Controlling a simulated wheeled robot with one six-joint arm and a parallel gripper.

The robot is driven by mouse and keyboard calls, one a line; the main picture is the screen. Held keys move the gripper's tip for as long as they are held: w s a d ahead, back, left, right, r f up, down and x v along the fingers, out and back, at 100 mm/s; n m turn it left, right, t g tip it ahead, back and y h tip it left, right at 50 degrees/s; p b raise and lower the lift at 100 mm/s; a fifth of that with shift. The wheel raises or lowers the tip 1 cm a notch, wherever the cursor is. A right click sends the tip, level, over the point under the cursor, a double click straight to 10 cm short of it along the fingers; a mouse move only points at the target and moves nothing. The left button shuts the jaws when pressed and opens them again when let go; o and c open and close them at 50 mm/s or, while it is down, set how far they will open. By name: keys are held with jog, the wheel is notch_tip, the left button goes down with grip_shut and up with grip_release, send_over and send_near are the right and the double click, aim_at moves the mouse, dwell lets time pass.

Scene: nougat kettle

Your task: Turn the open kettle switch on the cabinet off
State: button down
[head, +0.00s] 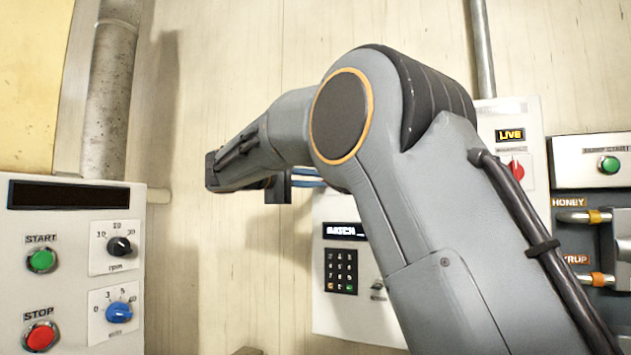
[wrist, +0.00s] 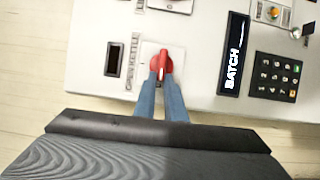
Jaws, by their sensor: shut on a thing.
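The red switch (wrist: 162,66) sits on a pale square plate on the white cabinet (wrist: 205,60). In the wrist view my gripper (wrist: 162,78) has its two blue fingers shut on the lower part of this switch, one on each side. A dark display window (wrist: 113,59) lies to the left of the switch, with no lit text that I can make out. In the head view my gripper's blue fingers (head: 307,178) reach right behind my arm, and the switch they hold is hidden there.
The cabinet's BATCH display (head: 345,231) and keypad (head: 341,270) are close by. Another red knob (head: 516,169) stands below a lit LIVE display (head: 510,135). A control box with start button (head: 41,260) and stop button (head: 40,336) is at left. Valve handles (head: 580,216) are at right.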

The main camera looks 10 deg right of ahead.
dwell(0.3)
jog(key=c, duration=1.8)
grip_release()
jog(key=shift+a, duration=0.15)
jog(key=b+v, duration=0.2)
jog(key=v, duration=0.5)
jog(key=shift+s+a, duration=0.2)
jog(key=shift+a, duration=0.1)
jog(key=shift+f, duration=0.1)
